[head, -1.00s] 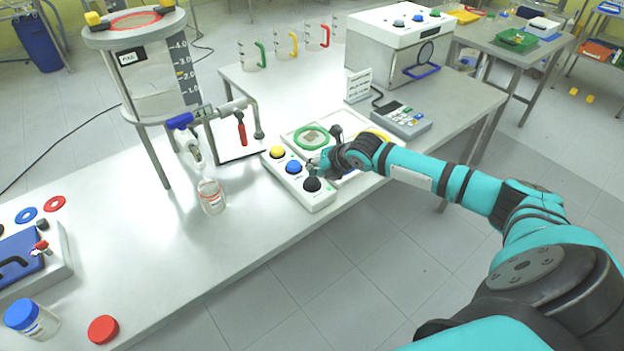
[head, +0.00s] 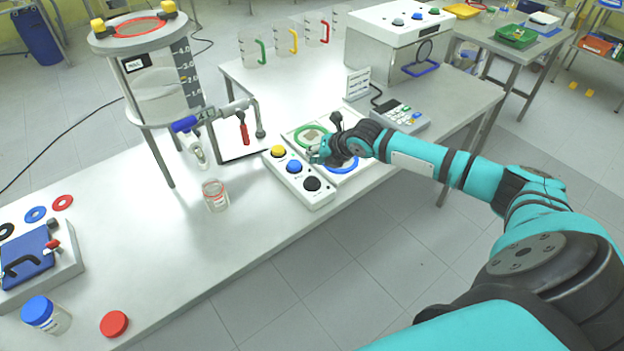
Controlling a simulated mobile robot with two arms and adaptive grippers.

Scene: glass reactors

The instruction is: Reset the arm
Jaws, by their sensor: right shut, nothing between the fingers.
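My right arm comes in from the right edge of the head view and reaches over the table. My right gripper (head: 321,153) is shut and empty. It is above the flat panel with the green ring (head: 312,136) and the blue ring (head: 341,166), just behind the button box (head: 299,178) with yellow, blue and black buttons. The gripper partly hides the panel. I cannot tell its exact height above it. My left gripper is not in view.
A glass reactor (head: 160,92) on a stand is at the left, with a small beaker (head: 215,195) below it. A keypad device (head: 401,117) and a white box (head: 395,50) stand behind my gripper. A blue-lidded jar (head: 46,314) and a red lid (head: 114,323) are at the front left.

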